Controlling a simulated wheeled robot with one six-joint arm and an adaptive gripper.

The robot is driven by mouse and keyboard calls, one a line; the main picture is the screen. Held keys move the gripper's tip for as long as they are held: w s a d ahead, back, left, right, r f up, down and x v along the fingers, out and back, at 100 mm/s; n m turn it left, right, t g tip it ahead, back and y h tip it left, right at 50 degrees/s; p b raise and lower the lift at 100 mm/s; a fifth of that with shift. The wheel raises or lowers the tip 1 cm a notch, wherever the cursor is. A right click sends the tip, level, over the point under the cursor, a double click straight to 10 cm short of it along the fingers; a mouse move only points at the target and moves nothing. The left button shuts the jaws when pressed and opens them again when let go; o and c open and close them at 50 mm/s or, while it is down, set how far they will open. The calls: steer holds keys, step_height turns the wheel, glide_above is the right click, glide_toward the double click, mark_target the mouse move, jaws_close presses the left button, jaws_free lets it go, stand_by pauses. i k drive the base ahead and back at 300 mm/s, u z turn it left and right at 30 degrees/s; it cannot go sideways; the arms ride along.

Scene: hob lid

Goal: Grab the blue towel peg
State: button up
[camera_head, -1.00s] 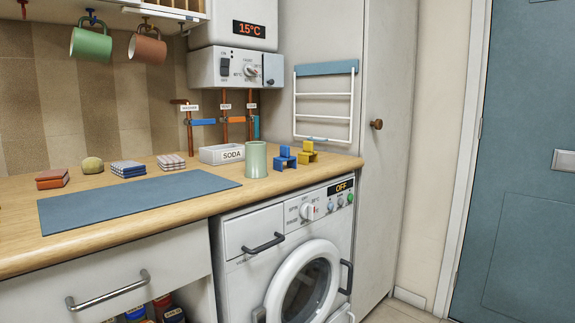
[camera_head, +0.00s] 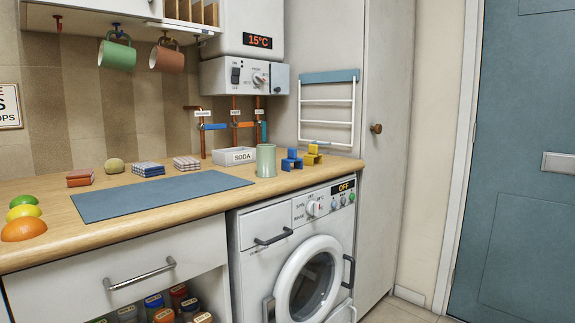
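A blue peg-like piece (camera_head: 291,160) stands on the wooden worktop above the washing machine. I take it for the blue towel peg, though its exact shape is small to make out. A similar yellow piece (camera_head: 313,154) stands just to its right and behind. A pale green mug or cup (camera_head: 266,161) stands to its left, with a small gap. My gripper is not in view.
A blue-grey mat (camera_head: 160,196) lies on the worktop (camera_head: 150,228). A SODA box (camera_head: 235,156) and folded cloths (camera_head: 148,169) stand behind it. A white towel rack (camera_head: 328,105) hangs on the right panel. The washing machine (camera_head: 262,240) is below. Two mugs hang overhead.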

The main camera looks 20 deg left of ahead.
mark_target(292, 152)
steer(key=k, duration=1)
steer(key=u, duration=0.9)
steer(key=i, duration=0.7)
steer(key=u, duration=0.75)
steer(key=i, duration=0.75)
steer(key=z, duration=0.75)
steer(key=i, duration=0.7)
steer(key=z, duration=0.8)
